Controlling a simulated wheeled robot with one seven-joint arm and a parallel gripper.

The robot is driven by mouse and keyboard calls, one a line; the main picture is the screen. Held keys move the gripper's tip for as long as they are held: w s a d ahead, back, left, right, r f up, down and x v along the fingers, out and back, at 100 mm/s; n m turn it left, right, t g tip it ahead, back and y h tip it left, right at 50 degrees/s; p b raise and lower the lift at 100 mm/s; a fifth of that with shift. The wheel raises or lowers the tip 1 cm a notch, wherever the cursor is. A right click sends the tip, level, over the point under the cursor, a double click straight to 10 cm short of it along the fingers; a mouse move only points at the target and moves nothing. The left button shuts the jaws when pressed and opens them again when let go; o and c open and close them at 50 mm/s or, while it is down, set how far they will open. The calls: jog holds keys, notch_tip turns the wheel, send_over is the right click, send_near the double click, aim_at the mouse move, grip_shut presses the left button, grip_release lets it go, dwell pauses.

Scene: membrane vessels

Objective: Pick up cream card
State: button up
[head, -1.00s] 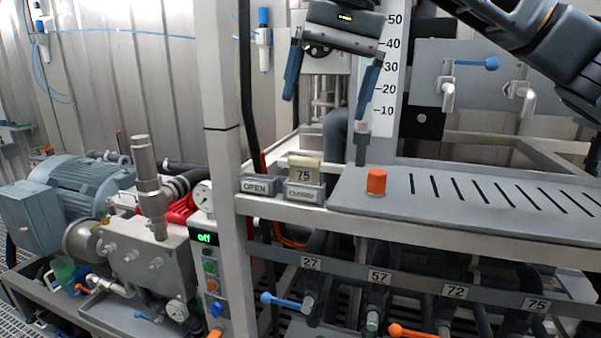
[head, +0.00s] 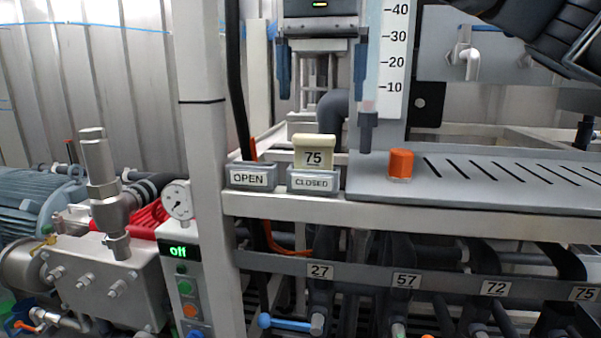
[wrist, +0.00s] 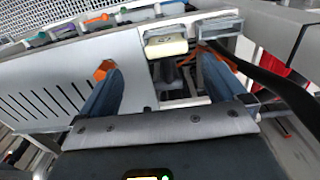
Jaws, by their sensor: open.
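The cream card (head: 314,152), marked 75, stands upright in the grey holder labelled CLOSED (head: 313,182) on the frame's ledge. In the wrist view the card (wrist: 166,47) shows ahead of my gripper, between the lines of the two fingers. My gripper (head: 321,88) is open and empty, above the card in the head view, with its two blue fingers pointing down on either side. In the wrist view the gripper (wrist: 156,80) has its fingers apart, and the left finger partly covers an orange object.
An empty-looking holder labelled OPEN (head: 251,177) stands just left of the CLOSED holder. An orange cap (head: 401,163) sits on the slotted grey panel (head: 480,190) to the right. A frame post (head: 205,120) and a black cable (head: 237,90) rise at the left.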

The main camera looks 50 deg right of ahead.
aim_at(314, 135)
jog(key=shift+w+f+b, duration=0.3)
jog(key=shift+w+f, duration=0.1)
jog(key=shift+f, duration=0.4)
jog(key=shift+a+f, duration=0.15)
jog(key=shift+f, duration=3.55)
jog(key=c, duration=1.1)
